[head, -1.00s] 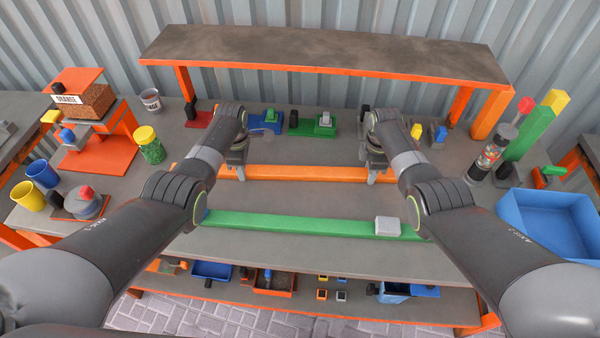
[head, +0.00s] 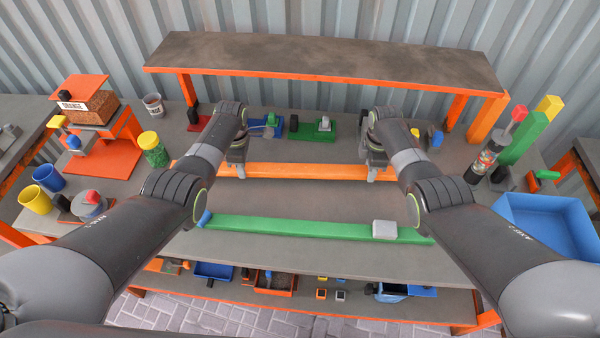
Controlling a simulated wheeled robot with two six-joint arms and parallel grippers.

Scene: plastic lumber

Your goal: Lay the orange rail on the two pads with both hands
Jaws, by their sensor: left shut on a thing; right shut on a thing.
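The orange rail (head: 305,172) is a long straight bar lying left to right across the middle of the bench in the head view. My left gripper (head: 239,174) is shut on the rail left of its middle. My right gripper (head: 371,176) is shut on it near its right end. The rail looks level, but I cannot tell whether it touches the bench or hangs just above it. I cannot make out the two pads; my arms and the rail hide parts of the bench.
A green rail (head: 300,229) lies in front, parallel to the orange one, with a grey block (head: 385,229) near its right end. Small fixtures, including a green one (head: 312,134), stand behind. A raised shelf (head: 325,60) spans the back. A blue bin (head: 545,225) stands right.

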